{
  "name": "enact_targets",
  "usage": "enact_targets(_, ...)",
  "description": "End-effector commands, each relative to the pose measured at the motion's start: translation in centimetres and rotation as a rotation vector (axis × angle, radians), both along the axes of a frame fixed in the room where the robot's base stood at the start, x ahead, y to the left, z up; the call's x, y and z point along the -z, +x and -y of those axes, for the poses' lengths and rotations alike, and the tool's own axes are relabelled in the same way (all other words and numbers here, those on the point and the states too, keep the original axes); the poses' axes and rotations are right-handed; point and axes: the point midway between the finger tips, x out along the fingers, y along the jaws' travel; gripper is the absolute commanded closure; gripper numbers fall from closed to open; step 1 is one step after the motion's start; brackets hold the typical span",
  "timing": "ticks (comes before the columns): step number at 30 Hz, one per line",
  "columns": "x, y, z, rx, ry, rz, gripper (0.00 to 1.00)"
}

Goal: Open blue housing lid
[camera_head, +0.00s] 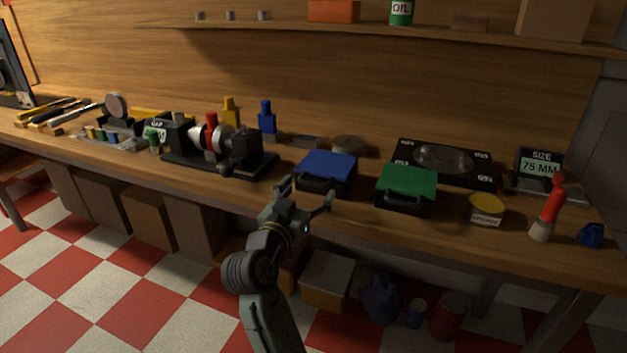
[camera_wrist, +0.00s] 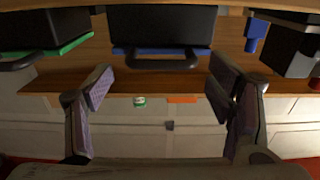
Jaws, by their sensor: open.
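The blue housing lid (camera_head: 328,166) sits shut on its black case near the bench's front edge. In the wrist view, the lid shows as a thin blue strip (camera_wrist: 192,51) along the black case body (camera_wrist: 160,27). A dark handle (camera_wrist: 163,63) is on the case's front. My gripper (camera_head: 307,193) is open and empty in front of the case, with its fingers spread to either side of the handle. In the wrist view, a gap shows between my gripper (camera_wrist: 162,86) and the handle.
A green-lidded case (camera_head: 406,184) stands close on the right, its handle facing the front edge. A clamp-like machine (camera_head: 215,150) stands to the left. A yellow-topped tin (camera_head: 486,209) and a red-handled brush (camera_head: 549,208) are farther right. The bench edge (camera_head: 263,207) lies just behind my gripper.

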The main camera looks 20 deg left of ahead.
Motion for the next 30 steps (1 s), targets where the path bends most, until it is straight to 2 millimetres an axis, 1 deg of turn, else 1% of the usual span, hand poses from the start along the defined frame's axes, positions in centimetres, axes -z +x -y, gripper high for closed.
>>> enact_targets(1,-0.3,0.9,0.1,0.002,-0.002,0.001,0.25)
enact_targets(3,-0.2,2.0,0.1,0.002,-0.001,0.0,0.25)
enact_targets(7,-0.1,3.2,0.1,0.0,0.0,0.0,0.25)
enact_targets(11,-0.1,3.8,0.1,-0.001,0.0,0.001,0.25)
enact_targets(18,0.0,3.8,0.1,-0.002,0.001,0.001,0.25)
enact_targets(30,0.0,3.8,0.1,-0.001,0.001,0.001,0.51)
